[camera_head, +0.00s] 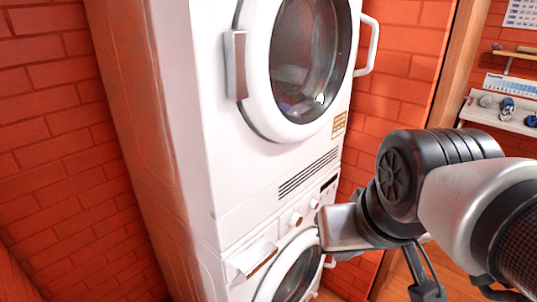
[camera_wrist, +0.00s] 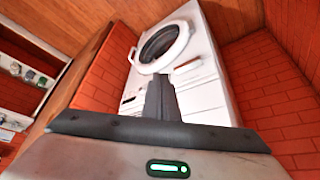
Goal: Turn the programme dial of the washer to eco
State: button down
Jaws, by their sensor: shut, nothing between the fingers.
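The washer is the lower white machine of a stack; in the head view its front panel (camera_head: 268,232) shows below the vent slots. Two small round knobs sit on it, one with a red mark (camera_head: 296,218) and a smaller one (camera_head: 313,204) to its right. I cannot tell which is the programme dial or read its setting. My gripper's grey body shows just right of the panel in the head view; its fingertips are hidden there. In the wrist view my gripper (camera_wrist: 160,82) is shut and empty, its fingers covering part of the panel. Contact with a knob cannot be seen.
The upper machine's round door (camera_head: 305,70) is closed above the panel. The washer's door (camera_head: 290,272) is below, beside a drawer front (camera_head: 252,260). Brick walls flank the stack. A shelf (camera_head: 505,115) with small items is at the right.

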aim_at(295, 220)
jog(key=i+l+z, duration=0.15)
jog(key=z, duration=0.25)
jog(key=i+l+z, duration=0.2)
jog(key=z, duration=0.15)
